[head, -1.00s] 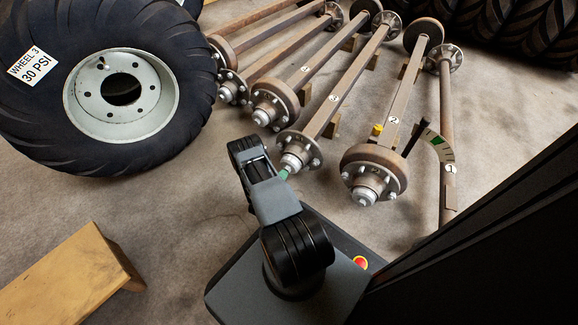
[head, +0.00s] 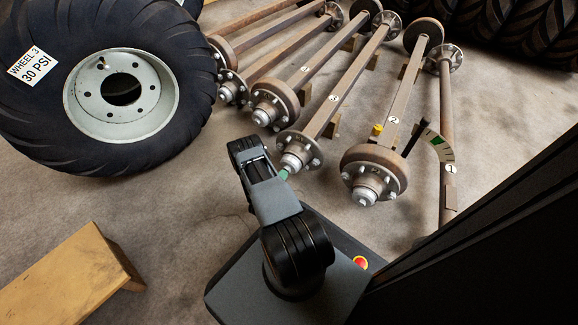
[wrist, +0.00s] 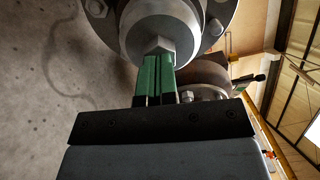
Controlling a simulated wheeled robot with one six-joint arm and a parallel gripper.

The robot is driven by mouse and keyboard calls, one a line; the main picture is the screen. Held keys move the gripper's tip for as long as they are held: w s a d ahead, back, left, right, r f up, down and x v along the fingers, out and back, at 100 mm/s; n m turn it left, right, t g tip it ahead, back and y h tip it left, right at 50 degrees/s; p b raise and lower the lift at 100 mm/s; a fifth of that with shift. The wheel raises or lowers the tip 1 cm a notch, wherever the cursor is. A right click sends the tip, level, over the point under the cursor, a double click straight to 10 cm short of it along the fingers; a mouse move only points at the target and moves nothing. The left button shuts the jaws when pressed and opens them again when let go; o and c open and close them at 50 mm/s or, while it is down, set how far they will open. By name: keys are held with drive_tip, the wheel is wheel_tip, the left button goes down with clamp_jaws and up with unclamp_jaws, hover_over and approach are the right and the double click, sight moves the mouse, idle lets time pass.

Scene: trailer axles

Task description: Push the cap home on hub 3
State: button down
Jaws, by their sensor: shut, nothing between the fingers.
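The axle marked 3 (head: 333,98) lies on the floor, and hub 3 (head: 309,153) is at its near end. The silver cap (head: 291,160) sits at the middle of that hub. In the wrist view the cap (wrist: 165,20) is a round grey piece with a hex boss (wrist: 158,45) on its end. My gripper (head: 284,173) is shut and empty. Its green fingers (wrist: 156,62) point at the cap, with their tips at the hex boss. They look touching or nearly so. I cannot tell how deep the cap sits in the hub.
Axle 2's hub (head: 372,172) stands close on the right and another hub (head: 272,103) on the left. A large tyre marked Wheel 3 (head: 60,110) lies at the left.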

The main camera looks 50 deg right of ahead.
drive_tip(key=shift+w+d, duration=0.1)
drive_tip(key=shift+d, duration=0.5)
idle(0.3)
drive_tip(key=shift+s+a, duration=0.2)
drive_tip(key=shift+a, duration=0.85)
drive_tip(key=shift+s+a, duration=0.15)
drive_tip(key=shift+a, duration=0.85)
